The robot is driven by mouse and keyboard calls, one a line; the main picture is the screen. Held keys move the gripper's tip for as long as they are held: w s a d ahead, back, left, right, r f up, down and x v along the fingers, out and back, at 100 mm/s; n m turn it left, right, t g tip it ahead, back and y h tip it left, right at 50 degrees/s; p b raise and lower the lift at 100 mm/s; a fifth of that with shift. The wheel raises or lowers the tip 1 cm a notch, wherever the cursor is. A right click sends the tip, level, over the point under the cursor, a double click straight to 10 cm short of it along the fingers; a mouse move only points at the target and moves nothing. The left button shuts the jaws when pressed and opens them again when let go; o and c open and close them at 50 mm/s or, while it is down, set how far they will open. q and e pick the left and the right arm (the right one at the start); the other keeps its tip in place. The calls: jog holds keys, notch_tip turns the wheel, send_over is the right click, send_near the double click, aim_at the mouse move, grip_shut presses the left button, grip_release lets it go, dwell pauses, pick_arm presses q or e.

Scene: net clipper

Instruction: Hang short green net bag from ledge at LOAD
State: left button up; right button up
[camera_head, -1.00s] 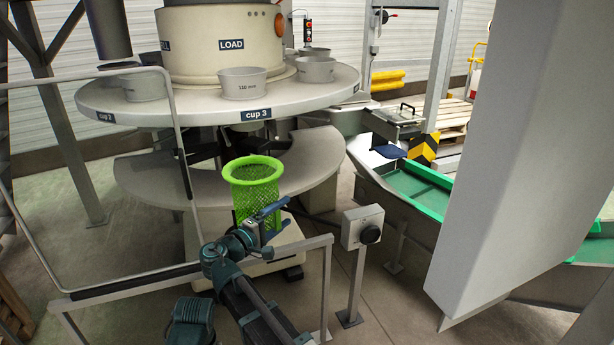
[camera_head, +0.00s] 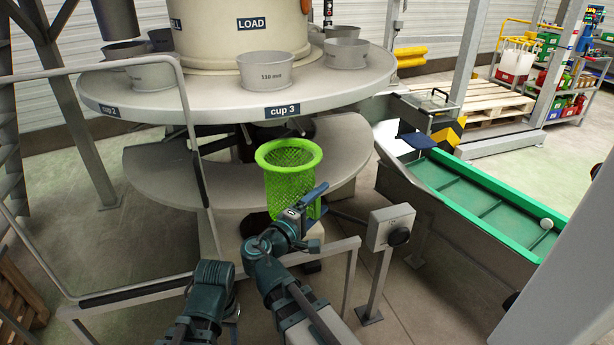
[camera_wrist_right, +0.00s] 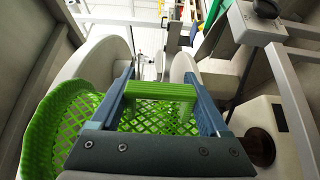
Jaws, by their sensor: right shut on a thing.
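The short green net bag (camera_head: 290,188) hangs upright with its open ring (camera_head: 290,154) on top. My right gripper (camera_head: 312,200) is shut on the bag's side below the ring. In the right wrist view, a green ribbed piece of the bag (camera_wrist_right: 160,91) sits between the blue fingers, with the ring (camera_wrist_right: 55,125) at the left. The bag overlaps the curved grey ledge (camera_head: 175,175) below the round table; I cannot tell whether they touch. The LOAD label (camera_head: 251,24) is on the cream drum above cup 3 (camera_head: 266,72). My left gripper is not seen.
The round table (camera_head: 190,108) carries several grey cups. A bent metal rail (camera_head: 205,185) stands at the left. A control box on a post (camera_head: 391,228) stands right of the bag. A green-edged trough (camera_head: 470,195) and a large grey panel (camera_head: 570,275) lie at the right.

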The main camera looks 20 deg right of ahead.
jog(key=shift+r, duration=0.1)
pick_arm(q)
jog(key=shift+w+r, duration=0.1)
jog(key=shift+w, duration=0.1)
pick_arm(e)
jog(key=shift+w, duration=0.15)
jog(key=shift+w, duration=0.5)
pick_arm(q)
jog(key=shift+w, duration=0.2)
pick_arm(e)
jog(key=w, duration=1.9)
jog(key=shift+w+a, duration=0.3)
jog(key=shift+w, duration=0.05)
dwell(0.4)
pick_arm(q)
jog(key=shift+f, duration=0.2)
pick_arm(e)
jog(key=shift+f, duration=0.2)
jog(key=shift+f, duration=0.15)
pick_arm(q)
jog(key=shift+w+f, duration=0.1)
pick_arm(e)
jog(key=o, duration=1.4)
